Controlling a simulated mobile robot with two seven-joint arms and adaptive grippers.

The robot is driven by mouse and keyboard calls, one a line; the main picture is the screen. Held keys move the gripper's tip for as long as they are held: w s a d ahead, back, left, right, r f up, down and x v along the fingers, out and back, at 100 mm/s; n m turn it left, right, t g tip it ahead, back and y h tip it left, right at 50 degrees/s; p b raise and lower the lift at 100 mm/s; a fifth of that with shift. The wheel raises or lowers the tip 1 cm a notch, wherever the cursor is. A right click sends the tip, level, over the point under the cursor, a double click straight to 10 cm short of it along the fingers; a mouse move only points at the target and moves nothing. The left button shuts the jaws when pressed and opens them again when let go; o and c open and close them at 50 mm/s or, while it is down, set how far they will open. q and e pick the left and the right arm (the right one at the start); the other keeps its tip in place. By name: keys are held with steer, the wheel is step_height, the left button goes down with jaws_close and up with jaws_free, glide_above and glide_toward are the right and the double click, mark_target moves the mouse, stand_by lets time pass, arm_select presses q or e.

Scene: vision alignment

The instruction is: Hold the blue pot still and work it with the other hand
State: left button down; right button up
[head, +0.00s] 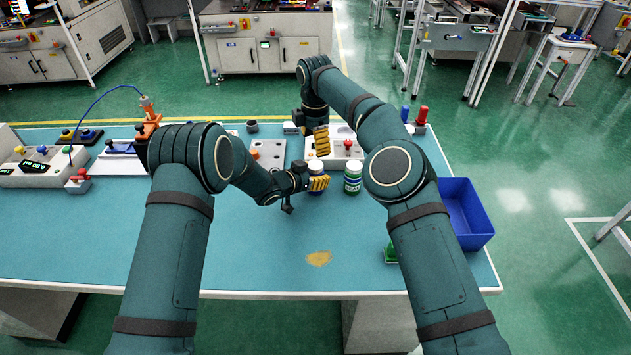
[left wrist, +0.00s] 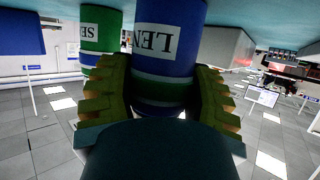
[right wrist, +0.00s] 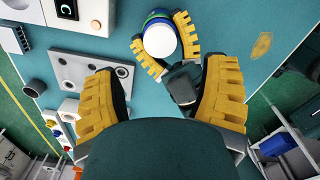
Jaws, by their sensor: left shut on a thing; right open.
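The blue pot (head: 316,192) stands on the teal table with a white lid (head: 314,165) on top. My left gripper (head: 318,183) is shut around its side; the left wrist view shows ribbed yellow fingers on both sides of the blue pot (left wrist: 165,60). My right gripper (head: 321,141) is above and behind the pot, open and empty. In the right wrist view, the white lid (right wrist: 160,41) lies beyond the tips of my right gripper (right wrist: 163,70), apart from them. My left fingers surround the pot there.
A green pot (head: 352,179) stands close to the right of the blue pot. A blue bin (head: 476,205) is at the table's right edge. A plate with holes (head: 268,150) and a grey box with buttons (head: 345,148) lie behind. The front has a tan patch (head: 318,258) and free room.

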mark_target(315, 164)
steer(key=shift+f, duration=4.05)
steer(key=c, duration=1.2)
steer(key=o, duration=1.2)
steer(key=shift+r, duration=0.15)
steer(key=shift+r, duration=2.15)
